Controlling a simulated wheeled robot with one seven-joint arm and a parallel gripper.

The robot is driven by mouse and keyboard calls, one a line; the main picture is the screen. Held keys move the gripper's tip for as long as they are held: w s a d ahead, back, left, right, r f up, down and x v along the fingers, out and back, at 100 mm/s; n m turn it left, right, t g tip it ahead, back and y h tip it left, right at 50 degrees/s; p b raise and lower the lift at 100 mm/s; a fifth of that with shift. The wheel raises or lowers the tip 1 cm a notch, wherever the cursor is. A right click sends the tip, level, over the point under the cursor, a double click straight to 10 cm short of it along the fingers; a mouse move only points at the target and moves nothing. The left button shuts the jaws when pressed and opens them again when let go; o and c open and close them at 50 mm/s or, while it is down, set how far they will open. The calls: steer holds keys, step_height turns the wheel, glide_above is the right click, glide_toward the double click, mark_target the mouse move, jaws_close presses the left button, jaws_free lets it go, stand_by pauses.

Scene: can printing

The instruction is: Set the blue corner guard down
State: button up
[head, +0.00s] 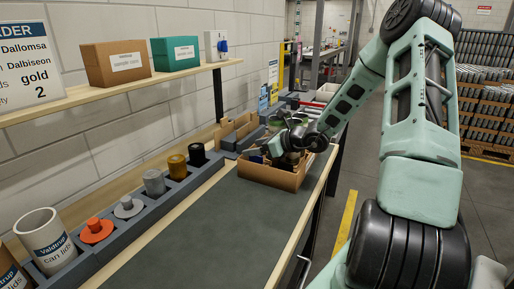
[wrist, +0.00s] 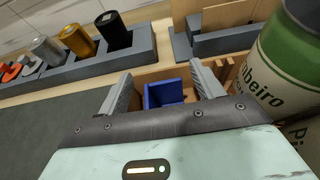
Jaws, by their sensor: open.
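The blue corner guard (wrist: 163,94) shows in the wrist view, between the two grey fingers of my gripper (wrist: 160,80). The fingers stand apart, with a visible gap on each side of the guard. The guard appears to be inside the open cardboard box (wrist: 146,76), and its lower part is hidden by my gripper's body. In the head view my gripper (head: 264,155) is over the cardboard box (head: 268,178) at the far end of the bench. The guard is too small there to make out clearly.
A large green and white can (wrist: 280,70) stands close at the right in the wrist view. A grey rack (head: 130,220) with coloured pieces and cylinders runs along the wall side. The dark mat (head: 215,235) is bare. A shelf (head: 120,87) with small boxes hangs above.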

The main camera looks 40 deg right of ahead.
steer(key=shift+r, duration=0.1)
steer(key=shift+r+p, duration=0.25)
steer(key=shift+p, duration=0.1)
steer(key=v, duration=1.2)
steer(key=s+a+n+g+y, duration=0.15)
steer(key=a+n+g, duration=0.5)
steer(key=a, duration=0.75)
steer(key=s+a+n+g+y, duration=0.1)
steer(key=a+n+g+y, duration=0.2)
steer(key=a+n, duration=0.8)
steer(key=s+a+n+g+h, duration=0.3)
steer(key=s+a+n+h, duration=0.5)
steer(key=s+a+n, duration=0.9)
steer(key=shift+s+n+p, duration=0.4)
steer(key=shift+s+n, duration=0.05)
steer(key=shift+n, duration=2.3)
